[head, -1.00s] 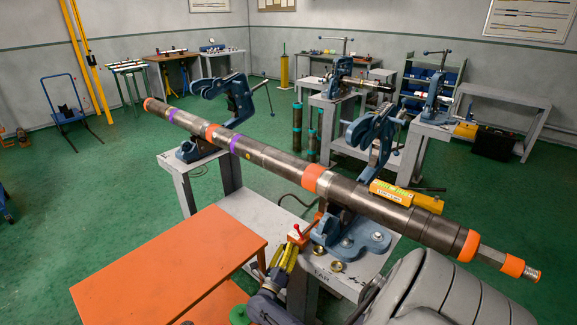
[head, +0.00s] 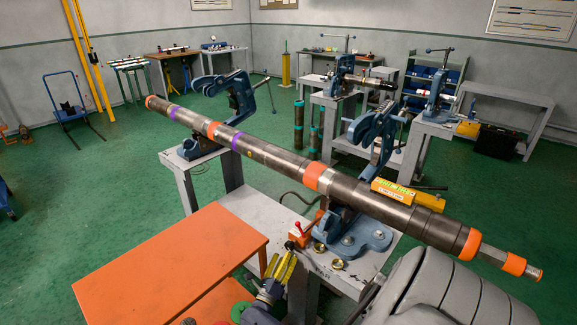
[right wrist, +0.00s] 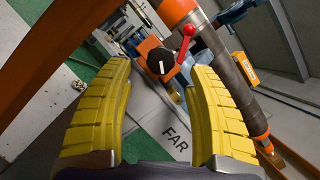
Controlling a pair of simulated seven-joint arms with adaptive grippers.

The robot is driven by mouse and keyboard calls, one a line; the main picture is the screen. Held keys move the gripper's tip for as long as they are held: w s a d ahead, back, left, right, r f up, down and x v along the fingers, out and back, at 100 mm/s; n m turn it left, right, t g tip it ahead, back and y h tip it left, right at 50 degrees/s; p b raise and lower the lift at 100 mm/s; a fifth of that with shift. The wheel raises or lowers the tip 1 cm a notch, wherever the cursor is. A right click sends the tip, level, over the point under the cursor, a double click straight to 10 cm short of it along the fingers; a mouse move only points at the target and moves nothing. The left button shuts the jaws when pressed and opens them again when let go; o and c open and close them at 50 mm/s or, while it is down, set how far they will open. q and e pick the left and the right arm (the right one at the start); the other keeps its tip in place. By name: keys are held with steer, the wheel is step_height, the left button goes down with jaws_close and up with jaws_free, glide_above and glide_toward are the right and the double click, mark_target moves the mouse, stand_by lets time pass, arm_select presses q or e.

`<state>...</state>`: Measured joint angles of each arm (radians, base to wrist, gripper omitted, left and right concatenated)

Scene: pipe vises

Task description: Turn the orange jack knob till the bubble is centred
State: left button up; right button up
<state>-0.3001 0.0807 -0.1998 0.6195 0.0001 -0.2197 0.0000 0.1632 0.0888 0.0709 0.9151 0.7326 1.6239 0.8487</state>
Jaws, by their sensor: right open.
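The orange jack (head: 302,237) stands under the near part of the long pipe (head: 275,158), with a red-tipped lever and a black knob (head: 289,245). In the right wrist view the knob (right wrist: 160,61) shows a white line on its face, beside the red lever (right wrist: 187,32). My right gripper (head: 281,259) is open and empty, just in front of the knob; in the right wrist view its yellow fingers (right wrist: 160,100) are spread with the knob beyond them. My left gripper is out of view.
Two blue vises (head: 355,235) carry the pipe on grey stands. An orange tabletop (head: 170,265) lies left of my right gripper. Small brass parts (head: 338,264) lie on the grey bench near the jack. Green floor is open at the left.

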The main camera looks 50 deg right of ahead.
steer(key=v, duration=0.7)
stand_by(0.4)
